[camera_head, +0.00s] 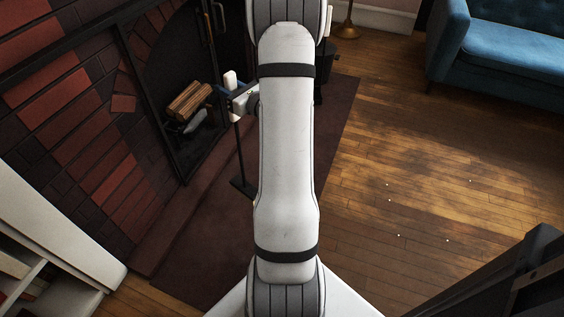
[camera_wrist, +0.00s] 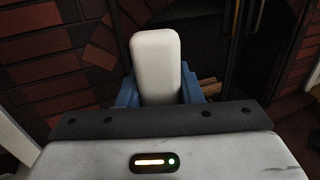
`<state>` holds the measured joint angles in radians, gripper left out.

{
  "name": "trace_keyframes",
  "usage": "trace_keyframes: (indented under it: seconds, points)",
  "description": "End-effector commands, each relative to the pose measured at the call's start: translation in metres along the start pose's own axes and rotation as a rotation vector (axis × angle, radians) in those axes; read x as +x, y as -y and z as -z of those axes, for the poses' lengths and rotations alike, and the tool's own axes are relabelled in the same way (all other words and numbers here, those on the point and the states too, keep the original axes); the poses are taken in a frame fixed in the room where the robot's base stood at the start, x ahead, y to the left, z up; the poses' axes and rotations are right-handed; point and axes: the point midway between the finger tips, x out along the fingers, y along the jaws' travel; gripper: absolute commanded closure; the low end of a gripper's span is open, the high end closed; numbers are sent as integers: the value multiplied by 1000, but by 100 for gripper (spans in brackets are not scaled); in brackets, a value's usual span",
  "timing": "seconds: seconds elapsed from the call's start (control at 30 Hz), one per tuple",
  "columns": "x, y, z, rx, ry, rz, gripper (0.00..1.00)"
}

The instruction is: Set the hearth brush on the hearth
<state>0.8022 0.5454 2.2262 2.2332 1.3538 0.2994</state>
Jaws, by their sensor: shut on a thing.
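The hearth brush (camera_head: 238,152) shows left of my arm in the head view, with a pale handle top, a thin dark shaft and a flat dark foot. My gripper (camera_head: 229,89) has blue fingers shut on the pale handle. In the wrist view the pale handle (camera_wrist: 157,62) stands up between the blue fingers. The shaft looks near upright. The foot appears over the dark reddish-brown hearth area (camera_head: 185,245) before the fireplace; I cannot tell whether it touches. My arm hides part of the floor and hearth.
The brick fireplace (camera_head: 80,130) is at the left, with logs (camera_head: 188,100) inside its dark opening. A white shelf unit (camera_head: 55,235) stands at lower left. A blue sofa (camera_head: 510,50) is at upper right. A brass lamp base (camera_head: 346,31) stands behind. Wooden floor (camera_head: 420,170) is open at right.

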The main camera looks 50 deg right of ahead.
Motion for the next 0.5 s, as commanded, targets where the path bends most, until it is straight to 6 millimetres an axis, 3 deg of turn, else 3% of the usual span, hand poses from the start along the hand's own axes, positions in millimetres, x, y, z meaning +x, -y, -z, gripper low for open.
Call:
trace_keyframes:
  seconds: [0.03,0.2,0.5]
  points:
    - [-8,15,9,-5,2,19,100]
    - [-29,46,18,-10,-5,52,100]
    - [-43,65,31,-11,-12,74,100]
